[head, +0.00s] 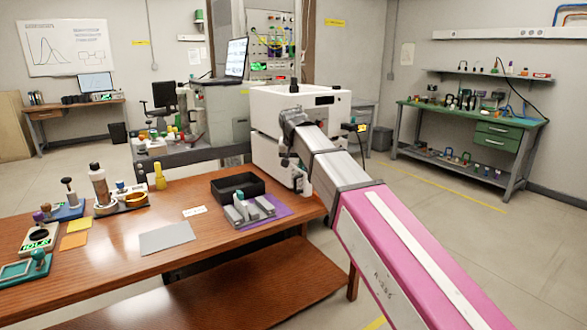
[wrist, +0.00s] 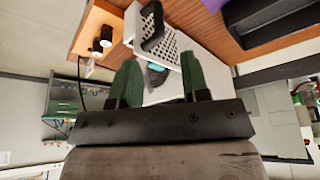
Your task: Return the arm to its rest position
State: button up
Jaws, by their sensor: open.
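My arm (head: 385,235), with a pink link and grey links, reaches from the lower right of the head view towards a white boxy instrument. My gripper (wrist: 160,76) shows in the wrist view with two green fingers spread apart and nothing between them. In the head view the arm's end stands in front of the instrument (head: 267,124), and the fingers are hard to make out there. In the wrist view the instrument's white panel with a perforated grid and dark handle (wrist: 153,28) lies beyond the fingers. I cannot tell how far apart they are.
The wooden table (head: 120,265) holds a black tray (head: 250,183), grey blocks on a purple mat (head: 284,208), a grey sheet (head: 167,238) and several bottles and tools at left. A green bench (head: 470,115) stands far right. Floor between is clear.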

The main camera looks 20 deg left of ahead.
jog(key=shift+s, duration=0.2)
jog(key=d+f+m+g+h, duration=0.1)
jog(key=d+f+g, duration=0.1)
jog(key=d+f, duration=2)
jog(key=s+d+f, duration=0.4)
jog(key=d+f, duration=0.1)
jog(key=d, duration=0.3)
jog(key=s+d+f+m+g, duration=0.1)
jog(key=s+d+f, duration=0.3)
jog(key=d, duration=0.4)
jog(key=s+d+f+g, duration=0.1)
jog(key=s+d+f, duration=0.3)
jog(key=d+f, duration=0.2)
jog(key=shift+s+d+f+m, duration=0.25)
jog(key=shift+s+d+m, duration=0.05)
jog(key=shift+d, duration=0.95)
